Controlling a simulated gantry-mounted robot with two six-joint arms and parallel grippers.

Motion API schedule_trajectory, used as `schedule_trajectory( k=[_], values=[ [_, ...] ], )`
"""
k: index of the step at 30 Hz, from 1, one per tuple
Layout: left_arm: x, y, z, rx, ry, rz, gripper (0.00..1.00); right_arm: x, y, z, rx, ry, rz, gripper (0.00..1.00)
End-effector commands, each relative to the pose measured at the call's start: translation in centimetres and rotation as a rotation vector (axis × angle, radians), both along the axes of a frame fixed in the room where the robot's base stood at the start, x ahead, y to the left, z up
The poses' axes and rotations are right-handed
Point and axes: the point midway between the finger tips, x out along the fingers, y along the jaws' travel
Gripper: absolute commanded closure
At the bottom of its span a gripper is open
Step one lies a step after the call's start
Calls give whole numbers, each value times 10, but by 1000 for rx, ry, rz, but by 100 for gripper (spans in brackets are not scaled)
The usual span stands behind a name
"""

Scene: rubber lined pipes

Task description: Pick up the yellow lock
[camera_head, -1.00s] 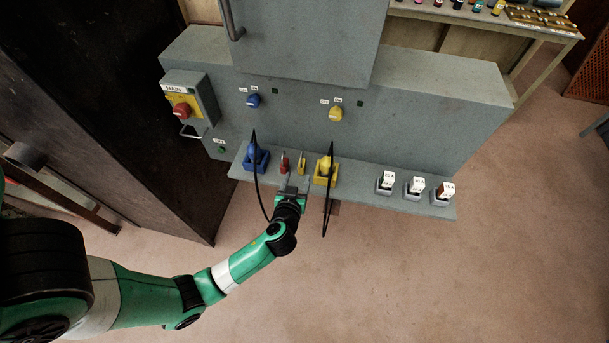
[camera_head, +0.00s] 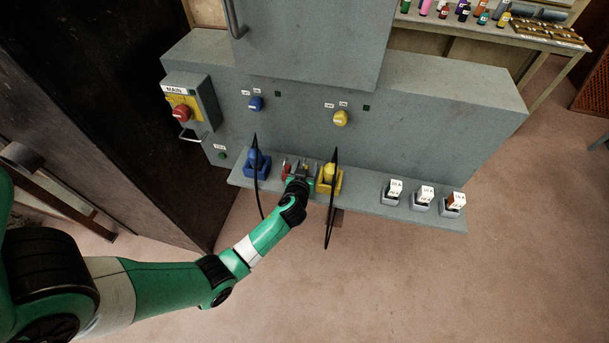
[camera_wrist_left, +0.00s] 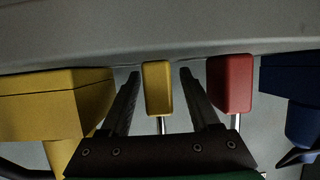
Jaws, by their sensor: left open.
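The yellow lock (camera_wrist_left: 157,88) stands between the two fingers of my left gripper (camera_wrist_left: 160,72) in the left wrist view. The fingers are open, with a gap showing on both sides of the lock's yellow body. Its metal shackle points toward the gripper's palm. In the head view my left gripper (camera_head: 300,171) is over the shelf and largely hides the yellow lock. The red lock (camera_wrist_left: 231,85) is just outside one finger; it also shows in the head view (camera_head: 285,169), left of the gripper. My right gripper is not in view.
A yellow plug holder (camera_head: 329,183) stands close right of the gripper, and a blue one (camera_head: 257,165) to the left. Black cables hang from both. Several labelled blocks (camera_head: 423,197) sit at the shelf's right. The grey cabinet (camera_head: 420,120) rises behind.

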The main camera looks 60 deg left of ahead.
Motion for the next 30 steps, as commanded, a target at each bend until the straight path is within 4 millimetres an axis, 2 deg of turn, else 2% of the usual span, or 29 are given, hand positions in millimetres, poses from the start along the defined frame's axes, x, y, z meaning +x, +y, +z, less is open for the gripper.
schedule_trajectory(
  k=[6, 15, 17, 30],
  values=[
    [1, 1, 0, 0, 1, 0, 38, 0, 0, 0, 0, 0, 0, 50],
    [1, 1, 0, -1, 1, 0, 92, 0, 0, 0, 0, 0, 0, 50],
    [0, 1, 0, -1, 1, 0, 100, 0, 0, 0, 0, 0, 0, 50],
    [1, 1, 2, 0, 0, 0, 100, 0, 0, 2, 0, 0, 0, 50]
  ],
)
